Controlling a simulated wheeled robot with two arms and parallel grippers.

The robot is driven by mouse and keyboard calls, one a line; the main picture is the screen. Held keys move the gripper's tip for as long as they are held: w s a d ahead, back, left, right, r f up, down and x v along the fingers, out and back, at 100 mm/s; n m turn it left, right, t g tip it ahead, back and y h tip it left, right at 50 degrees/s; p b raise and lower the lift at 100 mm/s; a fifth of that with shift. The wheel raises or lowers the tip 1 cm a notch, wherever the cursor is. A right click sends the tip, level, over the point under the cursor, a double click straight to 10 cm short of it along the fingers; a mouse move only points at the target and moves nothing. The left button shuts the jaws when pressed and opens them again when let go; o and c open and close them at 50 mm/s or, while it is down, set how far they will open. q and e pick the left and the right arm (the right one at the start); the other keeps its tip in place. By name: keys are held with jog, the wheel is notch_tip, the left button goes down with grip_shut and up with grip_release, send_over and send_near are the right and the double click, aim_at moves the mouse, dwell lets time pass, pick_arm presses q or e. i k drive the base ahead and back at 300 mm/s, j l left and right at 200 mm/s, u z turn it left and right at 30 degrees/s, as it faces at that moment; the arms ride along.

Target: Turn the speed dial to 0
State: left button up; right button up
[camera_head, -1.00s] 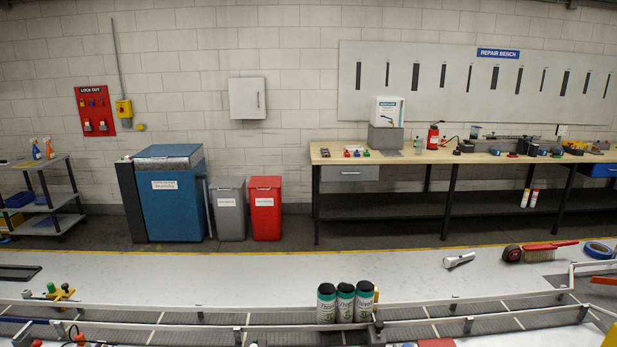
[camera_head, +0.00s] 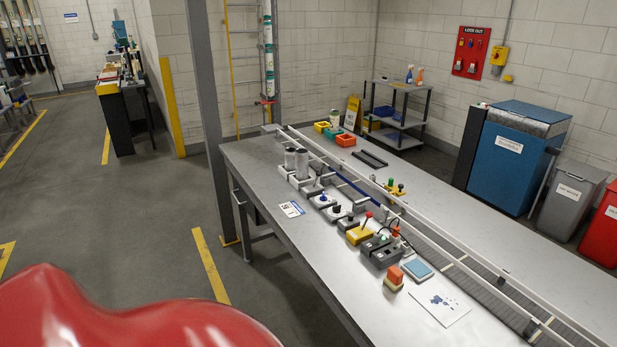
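A row of small control boxes stands along the near side of the conveyor table. One box has a blue knob (camera_head: 323,197), and the boxes beside it have dark knobs (camera_head: 336,209). A yellow box (camera_head: 358,235) with a red top part and a larger dark grey box (camera_head: 380,251) stand nearer. The speed dial cannot be told apart from the other knobs at this size, and no setting can be read. Neither of my grippers is in view.
The grey table (camera_head: 270,185) carries a railed conveyor (camera_head: 440,238). A post (camera_head: 208,110) stands by the table. Floor left is open.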

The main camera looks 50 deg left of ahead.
aim_at(337, 210)
jog(key=u, duration=1.5)
jog(key=i+j+z, duration=0.2)
jog(key=j, duration=0.3)
jog(key=i+j+z, duration=0.25)
jog(key=j, duration=0.3)
jog(key=i+j+z, duration=0.2)
jog(key=j, duration=0.35)
jog(key=j+z, duration=0.25)
jog(key=j, duration=0.3)
jog(key=j+z, duration=0.2)
jog(key=j, duration=0.4)
jog(key=i, duration=0.55)
